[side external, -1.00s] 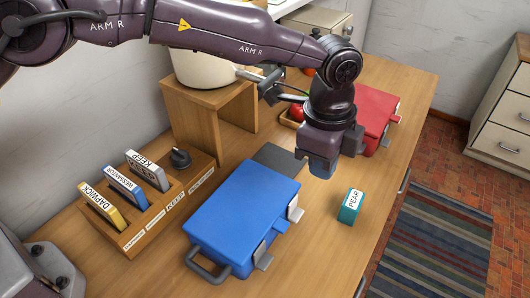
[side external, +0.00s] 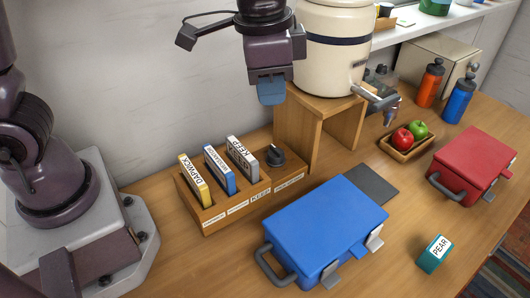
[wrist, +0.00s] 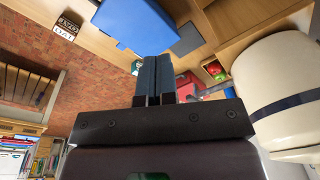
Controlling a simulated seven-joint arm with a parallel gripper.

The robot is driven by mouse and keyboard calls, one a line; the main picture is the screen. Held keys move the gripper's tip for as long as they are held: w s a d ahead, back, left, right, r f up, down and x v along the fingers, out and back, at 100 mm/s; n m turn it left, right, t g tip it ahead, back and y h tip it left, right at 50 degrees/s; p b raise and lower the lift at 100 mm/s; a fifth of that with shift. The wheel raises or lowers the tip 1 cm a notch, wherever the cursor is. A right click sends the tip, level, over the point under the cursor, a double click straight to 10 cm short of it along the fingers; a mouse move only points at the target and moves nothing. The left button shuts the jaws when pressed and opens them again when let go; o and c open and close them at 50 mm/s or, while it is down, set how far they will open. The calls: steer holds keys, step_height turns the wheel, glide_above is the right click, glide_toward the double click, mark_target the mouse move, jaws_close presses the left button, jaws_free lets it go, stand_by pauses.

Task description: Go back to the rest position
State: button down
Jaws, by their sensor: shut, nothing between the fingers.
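My gripper (side external: 271,92) is shut and empty. It hangs high above the back of the table, over the wooden rack and just left of the cream dispenser (side external: 331,50). In the wrist view its two fingers (wrist: 153,78) lie together with nothing between them. The rest position itself is not marked by anything in view.
A blue case (side external: 325,228) lies mid-table by a dark mat (side external: 371,184). A wooden rack (side external: 240,208) holds several labelled blocks. A teal PEAR block (side external: 433,256), red case (side external: 472,160), fruit tray (side external: 407,146) and two bottles (side external: 430,85) are right. The dispenser stands on a wooden stand (side external: 318,122).

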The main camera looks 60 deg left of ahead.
steer(key=s+a+r+n+t, duration=0.2)
steer(key=s+a+n, duration=0.1)
steer(key=s+a, duration=0.3)
steer(key=s+a+r+n+t, duration=0.2)
steer(key=s+a+r+n, duration=0.1)
steer(key=s+a, duration=0.3)
steer(key=shift+s+a+r, duration=0.25)
steer(key=shift+s+r, duration=0.05)
steer(key=shift+s, duration=0.1)
